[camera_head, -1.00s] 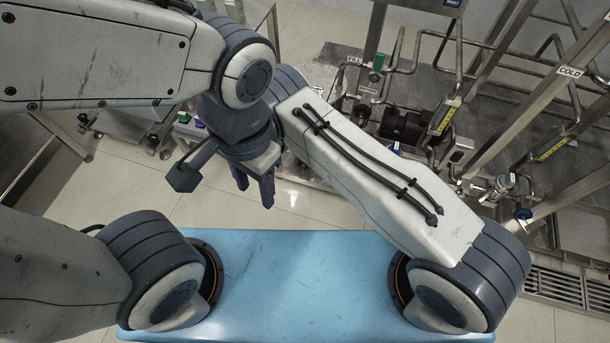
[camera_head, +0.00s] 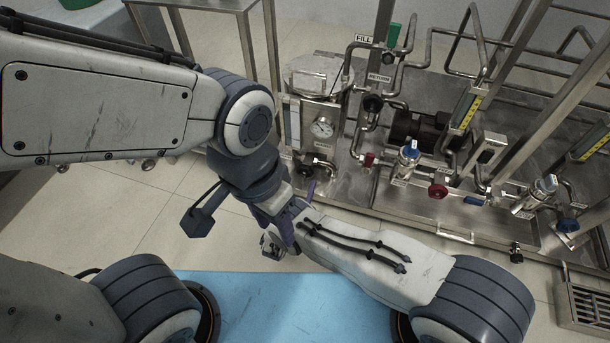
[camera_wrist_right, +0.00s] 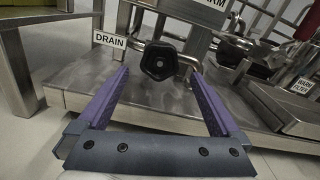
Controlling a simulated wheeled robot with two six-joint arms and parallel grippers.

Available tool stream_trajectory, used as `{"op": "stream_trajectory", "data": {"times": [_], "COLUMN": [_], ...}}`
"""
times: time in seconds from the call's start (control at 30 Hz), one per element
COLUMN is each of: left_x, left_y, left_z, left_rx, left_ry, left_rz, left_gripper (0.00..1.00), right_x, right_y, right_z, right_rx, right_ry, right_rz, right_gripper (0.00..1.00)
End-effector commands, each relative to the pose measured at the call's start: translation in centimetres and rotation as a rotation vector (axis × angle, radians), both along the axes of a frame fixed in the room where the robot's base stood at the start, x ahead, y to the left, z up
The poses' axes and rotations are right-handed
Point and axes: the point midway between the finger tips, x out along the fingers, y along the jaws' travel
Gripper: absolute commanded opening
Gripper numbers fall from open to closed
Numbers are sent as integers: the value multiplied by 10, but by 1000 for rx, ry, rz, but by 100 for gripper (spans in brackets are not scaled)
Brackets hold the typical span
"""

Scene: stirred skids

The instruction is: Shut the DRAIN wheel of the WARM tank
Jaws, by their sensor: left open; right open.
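The black DRAIN wheel (camera_wrist_right: 160,62) is in the middle of the right wrist view, beside a white DRAIN label (camera_wrist_right: 110,40). A WARM sign (camera_wrist_right: 211,3) shows above it at the top edge. My right gripper (camera_wrist_right: 159,77) is open, its purple fingers on either side of the wheel's line, with the wheel just beyond the tips and apart from them. In the head view the WARM tank (camera_head: 318,76) stands upper middle with a gauge, the dark wheel (camera_head: 305,170) low on its front. My right gripper (camera_head: 305,191) is partly hidden there. My left gripper (camera_head: 284,231) is open, pointing down.
Right of the tank are pipes, a green-handled valve (camera_head: 394,36), a red wheel (camera_head: 437,191) and blue-handled valves. A steel skid base (camera_head: 450,232) carries them. A steel frame table (camera_head: 215,5) stands upper left. Clear tiled floor (camera_head: 130,215) lies left of the skid.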

Motion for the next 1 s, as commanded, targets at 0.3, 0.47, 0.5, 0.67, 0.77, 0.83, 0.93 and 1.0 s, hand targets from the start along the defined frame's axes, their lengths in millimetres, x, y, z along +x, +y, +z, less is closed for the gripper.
{"op": "stream_trajectory", "data": {"times": [0.3,0.47,0.5,0.67,0.77,0.83,0.93,1.0], "left_x": [0,0,0,0,0,0,0,0], "left_y": [0,0,0,0,0,0,0,0], "left_z": [-23,-25,-25,-24,-24,-24,-24,-24], "left_rx": [0,1,1,1,1,1,1,1], "left_ry": [0,1,1,1,1,1,1,1], "left_rz": [0,0,0,0,1,1,1,0], "left_gripper": [50,50,50,50,50,50,50,50], "right_x": [50,59,60,60,60,60,60,59], "right_y": [-16,-19,-20,-20,-20,-20,-20,-20], "right_z": [-2,-1,-1,0,0,0,0,0], "right_rx": [2,0,0,0,0,0,0,1], "right_ry": [-1,1,1,1,1,1,1,0], "right_rz": [-2,-1,0,1,0,0,0,-1], "right_gripper": [100,100,100,100,88,62,24,18]}}
